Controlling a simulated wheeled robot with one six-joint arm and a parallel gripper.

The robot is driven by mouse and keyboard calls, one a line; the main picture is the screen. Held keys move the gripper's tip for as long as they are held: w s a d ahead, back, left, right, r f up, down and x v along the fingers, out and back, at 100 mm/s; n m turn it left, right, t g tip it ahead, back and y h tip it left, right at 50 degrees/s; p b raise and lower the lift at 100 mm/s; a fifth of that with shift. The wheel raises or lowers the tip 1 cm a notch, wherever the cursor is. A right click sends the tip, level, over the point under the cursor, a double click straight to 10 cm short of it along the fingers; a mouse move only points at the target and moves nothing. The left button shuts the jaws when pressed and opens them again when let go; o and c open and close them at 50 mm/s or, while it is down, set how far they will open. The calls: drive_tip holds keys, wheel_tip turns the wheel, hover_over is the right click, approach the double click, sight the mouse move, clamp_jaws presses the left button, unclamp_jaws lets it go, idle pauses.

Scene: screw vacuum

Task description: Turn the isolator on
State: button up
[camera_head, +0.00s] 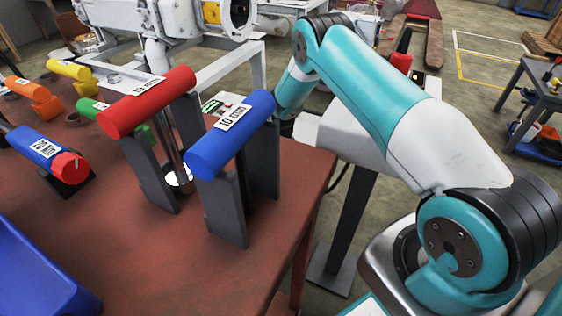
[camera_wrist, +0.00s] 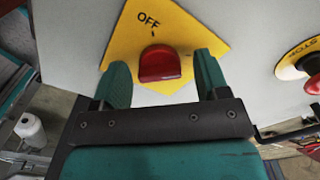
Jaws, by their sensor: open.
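The isolator is a red knob (camera_wrist: 160,64) on a yellow plate (camera_wrist: 185,32) marked OFF in the wrist view. The plate is fixed to a pale grey panel. My gripper (camera_wrist: 162,78) is open, with one teal finger on each side of the knob. A gap shows between each finger and the knob, so I see no grip on it. In the head view my gripper and the isolator are hidden behind the blue and red cylinders and my arm.
A red stop button (camera_wrist: 314,84) on a yellow disc sits right of the isolator. In the head view, a red-brown table (camera_head: 190,265) carries a blue cylinder (camera_head: 232,135), a red cylinder (camera_head: 147,100) on grey stands and a blue bin (camera_head: 35,275). A dark table (camera_head: 540,75) stands far right.

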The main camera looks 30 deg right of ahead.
wheel_tip(320, 180, up, 17)
drive_tip(key=p, duration=0.2)
drive_tip(key=shift+r+p, duration=0.2)
drive_tip(key=shift+p, duration=0.2)
